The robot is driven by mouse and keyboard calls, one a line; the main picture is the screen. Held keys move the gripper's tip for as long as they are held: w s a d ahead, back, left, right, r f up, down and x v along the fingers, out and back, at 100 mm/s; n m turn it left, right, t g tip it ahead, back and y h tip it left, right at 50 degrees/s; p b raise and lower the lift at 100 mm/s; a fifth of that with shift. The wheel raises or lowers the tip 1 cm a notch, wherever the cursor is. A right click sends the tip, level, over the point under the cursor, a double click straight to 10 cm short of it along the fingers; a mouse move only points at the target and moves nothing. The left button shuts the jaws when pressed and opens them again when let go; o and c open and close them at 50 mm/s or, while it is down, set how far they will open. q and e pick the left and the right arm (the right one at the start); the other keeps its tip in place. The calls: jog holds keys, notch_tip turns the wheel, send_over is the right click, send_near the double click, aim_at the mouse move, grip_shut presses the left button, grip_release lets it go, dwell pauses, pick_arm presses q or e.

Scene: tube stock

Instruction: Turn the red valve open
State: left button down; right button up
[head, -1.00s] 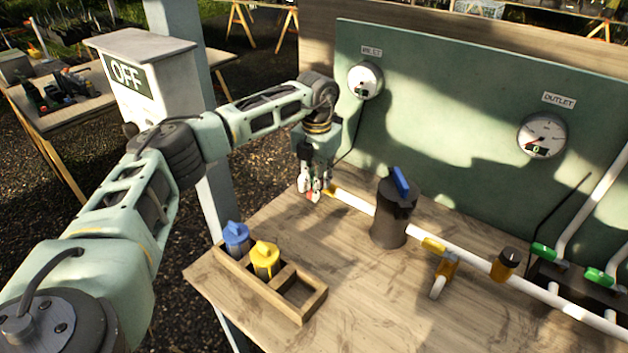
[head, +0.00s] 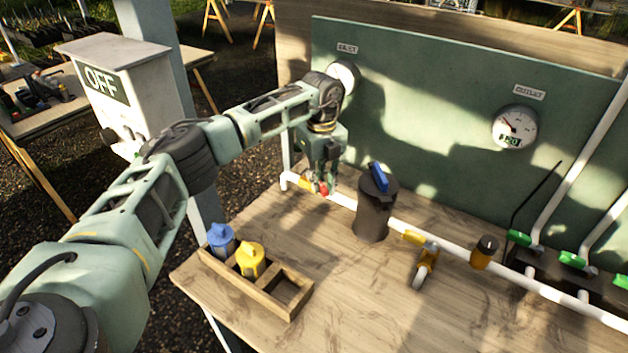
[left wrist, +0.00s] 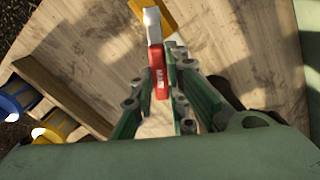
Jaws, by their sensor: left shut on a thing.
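The red valve handle (head: 323,189) is at the left end of the white pipe (head: 345,201), by a yellow fitting (head: 305,183). In the left wrist view the red handle (left wrist: 158,72) lies between the fingers, with a pale metal stem at its upper end and a yellow part (left wrist: 170,12) beyond. My left gripper (head: 322,184) points down and is shut on the handle; it also shows in the left wrist view (left wrist: 165,95). The outlet gauge (head: 515,127) shows a number that looks like 120. The inlet gauge (head: 345,75) is partly hidden by my arm.
A dark canister with a blue handle (head: 375,205) stands right of the gripper on the pipe line. A wooden tray (head: 270,296) holds a blue and a yellow cartridge. A box marked OFF (head: 108,88) stands left.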

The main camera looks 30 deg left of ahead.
pick_arm(q)
jog(key=w+n, duration=0.2)
jog(key=n, duration=0.1)
jog(key=shift+d+r, duration=0.1)
jog(key=shift+d, duration=0.3)
jog(key=shift+w+n, duration=0.3)
jog(key=shift+n, duration=0.45)
jog(key=shift+w+n, duration=0.3)
jog(key=shift+n, duration=0.45)
jog(key=c, duration=1.7)
grip_release()
jog(key=shift+d, duration=0.1)
notch_tip(320, 180, up, 12)
jog(key=shift+f, duration=0.1)
